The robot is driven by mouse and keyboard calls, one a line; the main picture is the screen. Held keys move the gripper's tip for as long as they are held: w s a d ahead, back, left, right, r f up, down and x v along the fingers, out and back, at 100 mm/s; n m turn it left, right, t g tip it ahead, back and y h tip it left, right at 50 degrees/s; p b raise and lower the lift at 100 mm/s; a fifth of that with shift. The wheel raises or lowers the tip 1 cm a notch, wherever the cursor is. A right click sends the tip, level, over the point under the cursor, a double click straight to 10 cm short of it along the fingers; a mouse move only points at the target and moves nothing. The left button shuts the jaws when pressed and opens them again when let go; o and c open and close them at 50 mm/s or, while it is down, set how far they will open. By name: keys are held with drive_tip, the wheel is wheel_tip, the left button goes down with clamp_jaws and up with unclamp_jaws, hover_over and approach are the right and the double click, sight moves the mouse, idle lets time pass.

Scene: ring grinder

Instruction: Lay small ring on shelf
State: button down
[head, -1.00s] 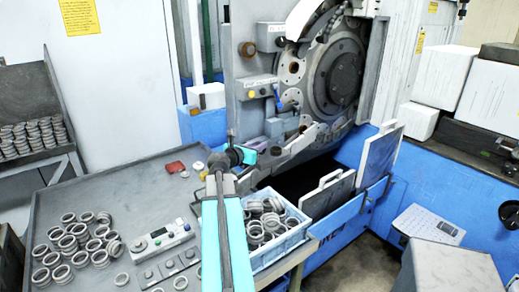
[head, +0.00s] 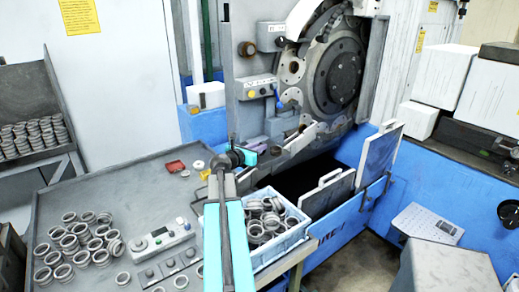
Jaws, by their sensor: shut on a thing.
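My arm reaches forward from the bottom middle over the table. My gripper (head: 262,149) is at its far end, low in front of the machine, small and partly hidden by the wrist. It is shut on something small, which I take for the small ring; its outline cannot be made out. The machine's narrow grey shelf (head: 299,141) runs just right of and beyond the gripper. Whether the held thing touches the shelf cannot be told. A small dark ring-like part (head: 302,128) shows above the shelf.
Several metal rings (head: 75,238) lie on the grey table (head: 120,190). A blue crate (head: 285,240) of rings stands right of my arm. White panels (head: 330,192) stand right.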

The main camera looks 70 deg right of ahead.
drive_tip(key=shift+f, duration=0.75)
drive_tip(key=shift+f, duration=0.15)
drive_tip(key=c, duration=1.6)
unclamp_jaws()
drive_tip(key=shift+r, duration=0.2)
drive_tip(key=b+v, duration=0.2)
drive_tip(key=v, duration=1)
